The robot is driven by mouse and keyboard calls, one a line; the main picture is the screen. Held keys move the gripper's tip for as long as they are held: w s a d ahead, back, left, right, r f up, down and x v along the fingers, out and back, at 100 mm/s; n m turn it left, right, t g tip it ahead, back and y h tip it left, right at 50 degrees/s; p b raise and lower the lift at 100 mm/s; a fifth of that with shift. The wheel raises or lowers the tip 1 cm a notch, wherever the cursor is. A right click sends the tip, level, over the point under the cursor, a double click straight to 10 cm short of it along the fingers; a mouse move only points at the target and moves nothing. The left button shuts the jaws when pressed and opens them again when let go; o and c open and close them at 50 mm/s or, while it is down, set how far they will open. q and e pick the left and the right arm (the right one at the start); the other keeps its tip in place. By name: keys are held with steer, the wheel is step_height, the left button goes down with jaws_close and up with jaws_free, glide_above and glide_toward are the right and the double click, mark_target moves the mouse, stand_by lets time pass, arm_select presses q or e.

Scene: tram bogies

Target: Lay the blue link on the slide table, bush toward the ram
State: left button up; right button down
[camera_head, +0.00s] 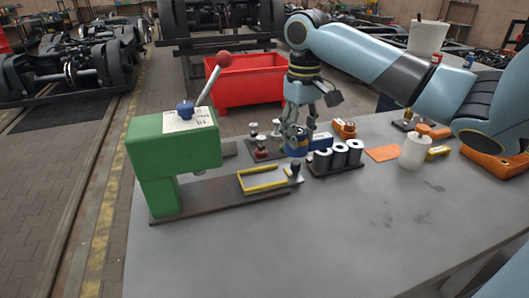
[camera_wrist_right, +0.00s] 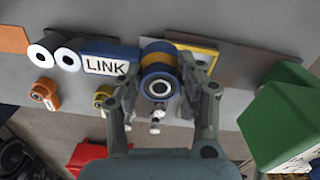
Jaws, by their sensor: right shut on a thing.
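My right gripper (camera_head: 297,128) is shut on the blue link (camera_head: 297,146), above the bench near the far right end of the slide table. In the right wrist view the fingers (camera_wrist_right: 162,95) are on either side of the link's round blue end (camera_wrist_right: 160,88), which has a pale ring and dark hole and an orange-yellow band behind it. A blue block marked LINK (camera_wrist_right: 108,62) is beside it; I cannot tell whether they join. The slide table (camera_head: 205,194) is a dark plate with a yellow frame (camera_head: 262,180), running from the green press (camera_head: 172,148).
A dark tray holds several grey cylinders (camera_head: 339,156) right of the gripper. Small knobbed parts (camera_head: 262,148) stand behind the slide table. A white pot (camera_head: 414,151) and orange plate (camera_head: 383,153) lie farther right. The front bench is clear. The press has a red-knobbed lever (camera_head: 224,60).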

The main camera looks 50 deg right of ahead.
steer(key=shift+w+f, duration=0.15)
steer(key=shift+f, duration=0.35)
steer(key=shift+w+a+f, duration=0.5)
steer(key=shift+w+a, duration=0.1)
steer(key=shift+w, duration=0.15)
steer(key=w+a+f, duration=0.1)
steer(key=w+f, duration=0.1)
steer(key=w+a+f, duration=0.2)
steer(key=w+f, duration=0.1)
steer(key=w+a+f+p, duration=0.1)
steer(key=w+f, duration=0.1)
steer(key=f, duration=0.1)
steer(key=shift+w+a+f, duration=0.15)
steer(key=shift+w, duration=0.2)
arm_select(q)
steer(key=shift+s+d+r, duration=0.4)
steer(key=shift+d+r, duration=0.05)
steer(key=shift+d, duration=0.2)
arm_select(e)
steer(key=shift+f, duration=0.5)
steer(key=c, duration=0.8)
jaws_free()
steer(key=shift+f, duration=0.15)
steer(key=shift+c, duration=0.2)
